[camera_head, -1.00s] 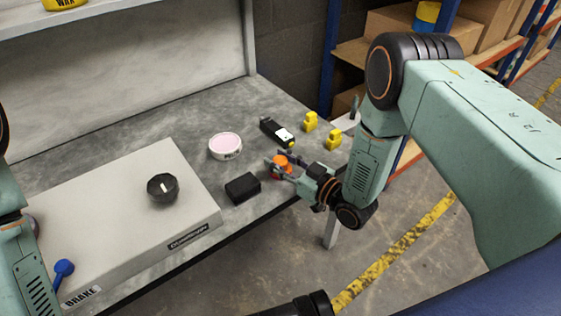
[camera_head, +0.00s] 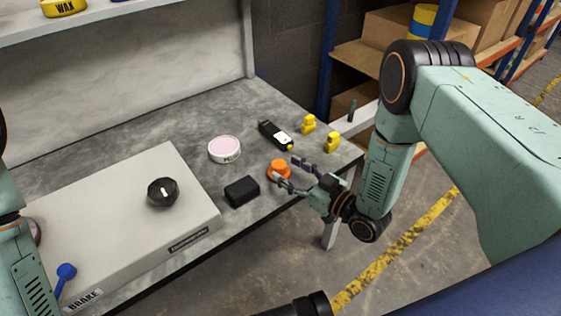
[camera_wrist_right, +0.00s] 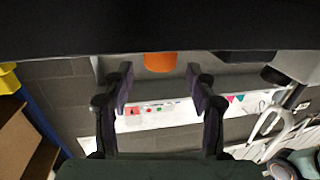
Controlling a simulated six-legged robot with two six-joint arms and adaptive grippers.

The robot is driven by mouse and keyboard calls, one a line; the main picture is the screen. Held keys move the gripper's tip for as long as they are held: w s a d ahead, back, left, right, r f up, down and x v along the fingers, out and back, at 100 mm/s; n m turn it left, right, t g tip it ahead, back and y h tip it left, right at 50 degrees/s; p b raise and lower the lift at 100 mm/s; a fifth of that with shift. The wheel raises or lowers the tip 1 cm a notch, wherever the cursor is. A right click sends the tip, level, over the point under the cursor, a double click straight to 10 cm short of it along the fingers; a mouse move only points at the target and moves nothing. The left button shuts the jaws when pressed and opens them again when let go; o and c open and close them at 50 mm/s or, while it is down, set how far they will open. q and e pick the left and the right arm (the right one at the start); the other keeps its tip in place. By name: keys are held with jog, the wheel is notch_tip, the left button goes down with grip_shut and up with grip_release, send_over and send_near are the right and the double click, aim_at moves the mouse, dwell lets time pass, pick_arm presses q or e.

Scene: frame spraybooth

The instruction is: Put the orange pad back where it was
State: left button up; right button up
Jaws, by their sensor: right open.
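The orange pad (camera_head: 279,168) is a short round orange piece on the grey bench top (camera_head: 290,118), near its front right edge. My right gripper (camera_head: 285,170) is open at the pad's right side, with its fingers pointing at it. In the right wrist view, the pad (camera_wrist_right: 160,62) shows beyond and between the two spread fingertips (camera_wrist_right: 160,84), with nothing held between them. Part of my left arm shows at the left edge; its gripper is out of view.
A black block (camera_head: 241,191), a round pink-topped tin (camera_head: 224,149), a black handheld device (camera_head: 275,134) and two yellow pieces (camera_head: 308,124) (camera_head: 332,142) stand around the pad. A pale box with a black knob (camera_head: 163,192) fills the bench's left. Shelving with cartons (camera_head: 390,28) stands behind.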

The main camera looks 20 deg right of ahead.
jog(key=p+v, duration=0.2)
jog(key=v, duration=0.6)
jog(key=shift+f, duration=0.15)
jog(key=s+a+f+m+g+h, duration=0.2)
jog(key=s+a+f+g+h, duration=0.15)
jog(key=f, duration=0.25)
jog(key=s+d+f+m+g+h, duration=0.1)
jog(key=s+g, duration=0.4)
jog(key=s, duration=0.7)
jog(key=s+d+f+m+g+h, duration=0.1)
jog(key=s+d+m+g+h, duration=0.2)
jog(key=s, duration=0.9)
jog(key=g+h, duration=0.1)
jog(key=g, duration=0.2)
jog(key=shift+s+f, duration=0.2)
jog(key=shift+g, duration=0.25)
